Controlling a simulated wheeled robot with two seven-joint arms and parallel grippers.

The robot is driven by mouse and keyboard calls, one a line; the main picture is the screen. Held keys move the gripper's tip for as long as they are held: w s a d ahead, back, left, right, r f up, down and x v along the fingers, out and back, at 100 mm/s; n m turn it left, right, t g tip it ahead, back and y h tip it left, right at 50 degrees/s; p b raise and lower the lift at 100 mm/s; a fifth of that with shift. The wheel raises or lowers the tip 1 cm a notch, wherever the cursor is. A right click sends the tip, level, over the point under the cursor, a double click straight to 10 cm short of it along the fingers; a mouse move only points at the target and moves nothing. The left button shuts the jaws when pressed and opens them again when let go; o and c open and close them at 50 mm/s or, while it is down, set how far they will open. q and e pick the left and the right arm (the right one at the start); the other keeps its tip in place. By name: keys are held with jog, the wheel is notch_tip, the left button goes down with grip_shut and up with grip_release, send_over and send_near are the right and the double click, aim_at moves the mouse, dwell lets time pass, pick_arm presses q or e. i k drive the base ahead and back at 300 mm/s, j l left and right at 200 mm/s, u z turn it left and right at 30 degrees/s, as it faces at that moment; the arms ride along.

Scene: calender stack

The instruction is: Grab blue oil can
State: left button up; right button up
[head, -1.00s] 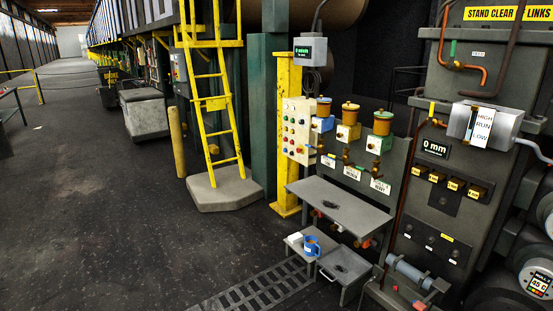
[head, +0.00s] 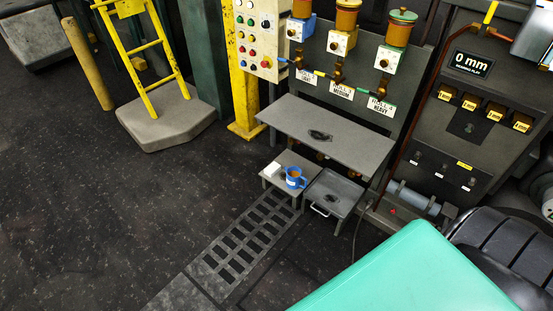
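A small blue can (head: 295,178) with a handle on its right side and a brownish top stands upright on a low grey stand (head: 281,186). It is in the middle of the head view, in front of a grey metal shelf (head: 318,125). A small white item (head: 272,170) lies to its left on the same stand. Neither of my grippers is in view.
A low grey tray with a handle (head: 332,193) stands to the right of the can. A floor grate (head: 235,243) runs in front. Valve boxes with cups (head: 341,42) and a grey machine (head: 470,110) rise behind.

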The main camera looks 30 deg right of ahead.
aim_at(294, 175)
jog(key=i+j+z, duration=0.1)
jog(key=i+z, duration=0.25)
jog(key=i, duration=0.2)
jog(key=i+j+z, duration=0.35)
jog(key=i, duration=0.2)
jog(key=i+j+z, duration=0.35)
jog(key=i, duration=0.15)
